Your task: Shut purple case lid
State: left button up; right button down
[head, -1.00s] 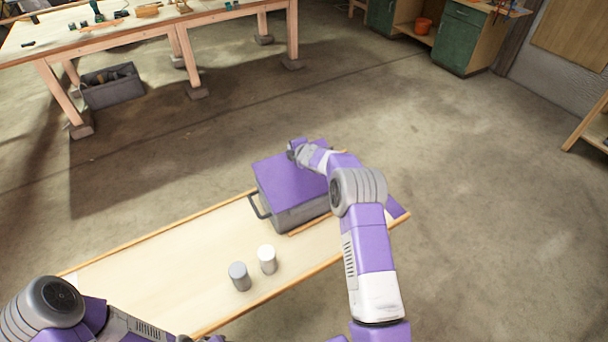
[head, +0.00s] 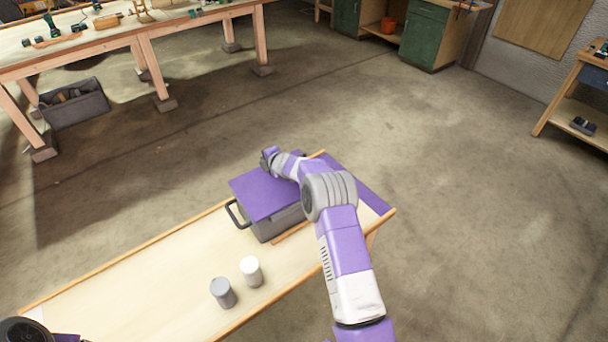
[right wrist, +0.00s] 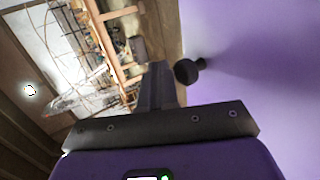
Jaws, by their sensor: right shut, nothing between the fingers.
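The case (head: 277,230) is a grey box with a dark handle on its left side, standing near the right end of the bench. Its purple lid (head: 258,198) lies over the top of the box, and I cannot tell whether it sits fully flush. My right gripper (head: 267,159) is shut and empty at the lid's far edge. In the right wrist view, the shut fingers (right wrist: 160,85) are beside a dark round knob (right wrist: 187,71) on the purple lid surface (right wrist: 260,70). My right arm hides the lid's right part. My left gripper is out of view.
Two cylinders, a grey one (head: 223,293) and a white one (head: 251,272), stand on the bench (head: 150,285) in front of the case. A purple panel (head: 365,188) lies at the bench's right end. Wooden strips lie beside the case. The bench's left part is clear.

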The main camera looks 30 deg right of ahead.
notch_tip(320, 180, up, 14)
jog(key=p, duration=0.8)
jog(key=shift+w+a+p, duration=0.15)
jog(key=shift+a+p, duration=0.15)
jog(key=shift+p, duration=0.1)
